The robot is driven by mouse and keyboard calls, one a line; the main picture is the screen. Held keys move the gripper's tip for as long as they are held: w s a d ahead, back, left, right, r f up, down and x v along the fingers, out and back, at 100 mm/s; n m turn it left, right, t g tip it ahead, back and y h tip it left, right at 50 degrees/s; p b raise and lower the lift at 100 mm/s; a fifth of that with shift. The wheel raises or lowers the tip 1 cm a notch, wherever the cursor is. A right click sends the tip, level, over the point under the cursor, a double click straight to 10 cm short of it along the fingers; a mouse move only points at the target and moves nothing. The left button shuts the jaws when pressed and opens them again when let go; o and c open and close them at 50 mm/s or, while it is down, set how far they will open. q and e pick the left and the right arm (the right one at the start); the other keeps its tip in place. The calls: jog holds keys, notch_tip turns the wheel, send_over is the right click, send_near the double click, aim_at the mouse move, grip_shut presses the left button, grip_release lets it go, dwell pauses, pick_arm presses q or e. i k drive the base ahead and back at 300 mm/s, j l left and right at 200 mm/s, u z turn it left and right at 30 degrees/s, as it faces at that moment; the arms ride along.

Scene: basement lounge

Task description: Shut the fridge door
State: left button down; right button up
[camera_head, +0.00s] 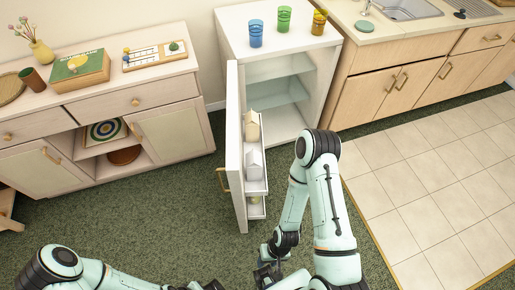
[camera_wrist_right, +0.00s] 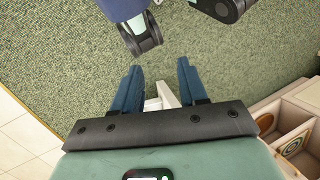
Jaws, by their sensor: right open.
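The white fridge (camera_head: 231,22) stands at the back centre. Its door (camera_head: 235,150) is wide open, swung out toward me, with shelves holding cartons on its inner side and a brass handle (camera_head: 222,180) on its outer face. My right gripper (camera_head: 268,270) is low, just past the door's near end and apart from it in the head view. In the right wrist view its two blue fingers (camera_wrist_right: 158,75) are spread and open, with a white piece, probably the door (camera_wrist_right: 166,95), showing beyond them. Only a dark bit of my left gripper (camera_head: 207,286) shows at the bottom edge; its jaws are unclear.
Cups, including a blue cup (camera_head: 256,33), stand on the fridge top. A wooden sideboard (camera_head: 175,130) is on the left and a kitchen counter (camera_head: 390,90) on the right. Green carpet (camera_head: 130,210) lies free left of the door.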

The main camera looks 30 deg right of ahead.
aim_at(237, 147)
jog(key=i+j+z, duration=0.15)
jog(key=z, duration=0.2)
jog(key=i+j+z, duration=0.15)
jog(key=j+z, duration=0.25)
jog(key=i+j+z, duration=0.1)
jog(key=z, duration=0.25)
jog(key=k+j+z, duration=0.2)
jog(key=k+j, duration=0.15)
jog(key=k, duration=0.15)
jog(key=i+j+u, duration=0.1)
jog(key=i+j, duration=0.15)
jog(key=j, duration=0.15)
jog(key=i+j+u, duration=0.15)
jog(key=i+j, duration=0.1)
jog(key=j, duration=0.1)
